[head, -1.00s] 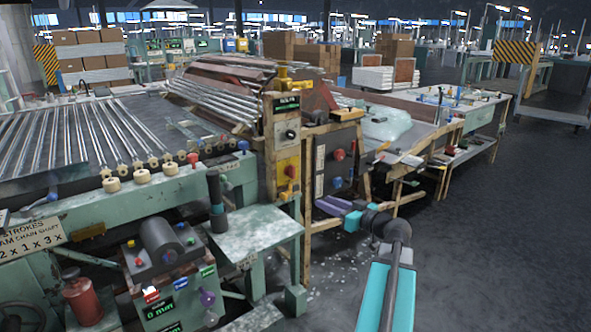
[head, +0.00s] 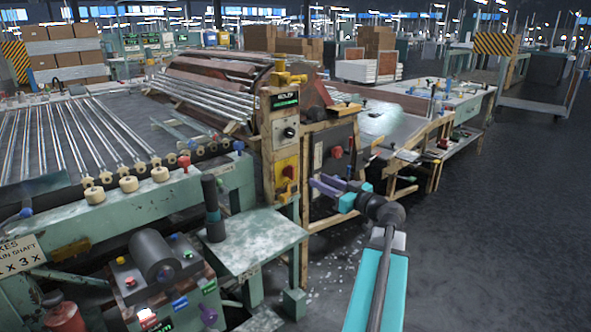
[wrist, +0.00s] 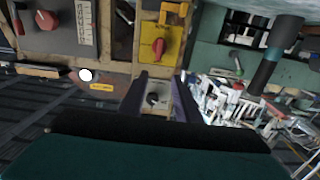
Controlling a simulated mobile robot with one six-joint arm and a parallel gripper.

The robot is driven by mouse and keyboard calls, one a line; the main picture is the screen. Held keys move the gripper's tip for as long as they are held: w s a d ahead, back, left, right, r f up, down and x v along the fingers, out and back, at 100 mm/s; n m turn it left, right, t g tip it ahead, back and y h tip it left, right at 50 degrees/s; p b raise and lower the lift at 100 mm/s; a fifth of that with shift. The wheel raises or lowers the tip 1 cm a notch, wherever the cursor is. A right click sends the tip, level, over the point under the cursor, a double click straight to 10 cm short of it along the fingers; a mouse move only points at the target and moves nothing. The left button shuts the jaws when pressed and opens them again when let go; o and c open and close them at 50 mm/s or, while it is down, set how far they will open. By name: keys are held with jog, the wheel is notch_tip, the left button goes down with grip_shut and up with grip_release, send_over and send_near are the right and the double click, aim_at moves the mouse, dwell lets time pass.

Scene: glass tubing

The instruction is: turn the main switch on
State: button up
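A red rotary switch handle on a yellow plate (head: 287,172) is on the front of a wooden-framed control post. It also shows in the wrist view as a red handle (wrist: 158,47) on yellow, beyond the fingertips. I cannot read its label. My gripper (head: 318,186) has purple fingers, open and empty, to the right of and slightly below the yellow plate in the head view. In the wrist view the gripper (wrist: 162,80) shows its two fingers apart, with a black knob (wrist: 152,100) seen between them. No contact with the red handle shows.
A dark panel right of the post carries a red knob (head: 337,152), also in the wrist view (wrist: 47,20). A black dial (head: 289,132) sits above the yellow plate. A green side table (head: 240,240) and a dark upright cylinder (head: 212,205) stand left. The floor at right is clear.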

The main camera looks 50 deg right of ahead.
aim_at(294, 168)
jog(key=shift+d, duration=0.15)
jog(key=w, duration=0.9)
jog(key=w+d, duration=0.1)
jog(key=w, duration=0.3)
jog(key=shift+w, duration=0.2)
